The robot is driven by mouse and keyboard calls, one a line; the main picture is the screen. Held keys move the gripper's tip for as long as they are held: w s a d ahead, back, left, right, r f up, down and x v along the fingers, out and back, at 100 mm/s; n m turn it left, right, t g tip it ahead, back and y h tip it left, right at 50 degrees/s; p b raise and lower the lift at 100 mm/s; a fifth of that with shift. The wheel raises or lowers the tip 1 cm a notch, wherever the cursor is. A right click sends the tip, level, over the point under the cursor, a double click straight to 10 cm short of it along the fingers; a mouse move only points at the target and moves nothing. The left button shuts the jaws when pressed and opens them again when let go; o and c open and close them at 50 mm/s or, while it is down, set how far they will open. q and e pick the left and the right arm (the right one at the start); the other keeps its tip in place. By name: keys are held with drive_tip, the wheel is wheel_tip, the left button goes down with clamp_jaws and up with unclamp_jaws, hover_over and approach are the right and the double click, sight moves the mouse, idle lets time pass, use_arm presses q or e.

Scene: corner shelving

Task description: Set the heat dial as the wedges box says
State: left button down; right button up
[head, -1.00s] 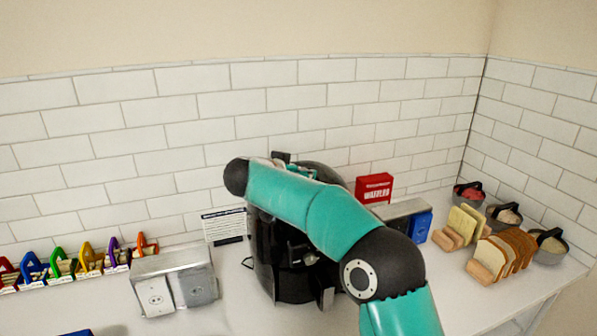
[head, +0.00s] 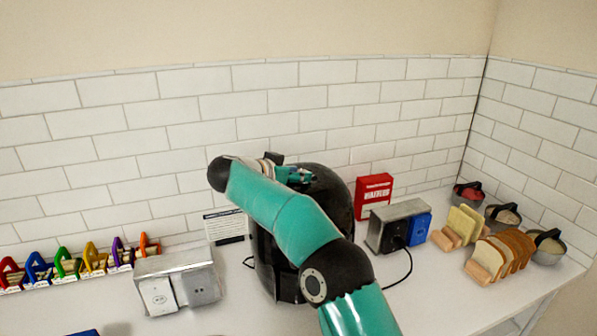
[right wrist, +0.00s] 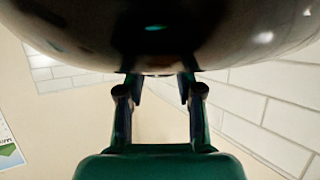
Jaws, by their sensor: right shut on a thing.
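A black rounded appliance (head: 338,200) stands against the tiled wall, partly behind my right arm. My right gripper (head: 298,177) is at its top. In the right wrist view, the two fingers (right wrist: 158,86) reach the glossy black body (right wrist: 225,35). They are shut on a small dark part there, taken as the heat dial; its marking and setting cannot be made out. A red box (head: 374,188) with white lettering stands behind the appliance, to its right; its small print is not legible. My left gripper is out of view.
A metal toaster (head: 401,211) and a blue box (head: 420,229) stand right of the appliance, with a cable on the counter. Bread racks (head: 500,255) and bowls (head: 548,247) are farther right. A metal socket box (head: 200,283), a printed card (head: 226,226) and coloured letter-like pieces (head: 92,257) are left.

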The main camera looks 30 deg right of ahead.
drive_tip(key=shift+r+m, duration=0.15)
drive_tip(key=shift+m, duration=0.15)
drive_tip(key=o, duration=1.2)
drive_tip(key=shift+c, duration=0.2)
drive_tip(key=shift+a, duration=0.1)
drive_tip(key=v, duration=1.1)
drive_tip(key=shift+w+a, duration=0.2)
drive_tip(key=shift+a, duration=0.3)
